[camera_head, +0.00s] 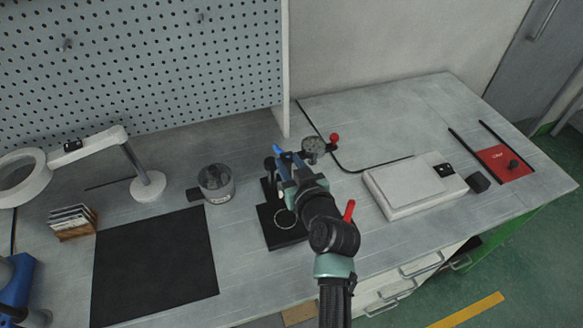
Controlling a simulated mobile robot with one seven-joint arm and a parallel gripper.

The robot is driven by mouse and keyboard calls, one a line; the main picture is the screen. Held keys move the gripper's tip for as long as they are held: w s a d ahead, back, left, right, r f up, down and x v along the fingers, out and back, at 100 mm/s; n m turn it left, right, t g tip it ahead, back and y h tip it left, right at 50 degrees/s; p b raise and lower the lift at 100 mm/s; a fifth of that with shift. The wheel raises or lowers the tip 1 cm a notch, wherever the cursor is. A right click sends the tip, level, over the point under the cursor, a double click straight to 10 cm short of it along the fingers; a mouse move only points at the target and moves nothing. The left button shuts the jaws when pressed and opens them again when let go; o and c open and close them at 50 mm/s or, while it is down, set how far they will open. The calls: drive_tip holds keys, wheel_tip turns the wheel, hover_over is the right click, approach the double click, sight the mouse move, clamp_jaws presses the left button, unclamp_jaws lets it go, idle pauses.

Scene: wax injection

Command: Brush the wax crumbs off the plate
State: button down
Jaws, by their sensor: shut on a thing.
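My gripper (283,165) is above the back of a small black plate (285,240) near the middle of the bench. It is shut on a slim thing with a blue end (277,149), which may be the brush; my gripper hides most of it. A pale ring shows on the black plate, partly behind my arm. I cannot make out wax crumbs at this size. I cannot tell whether the held thing touches the plate.
A round gauge (313,146) stands just right of my gripper. A grey pot (215,183), a black mat (155,264) and a magnifier lamp (148,185) are to the left. A pale box (408,185) and a red mat (498,160) are to the right.

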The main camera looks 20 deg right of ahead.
drive_tip(key=shift+r+p, duration=1.1)
drive_tip(key=shift+r, duration=0.8)
drive_tip(key=shift+w, duration=0.1)
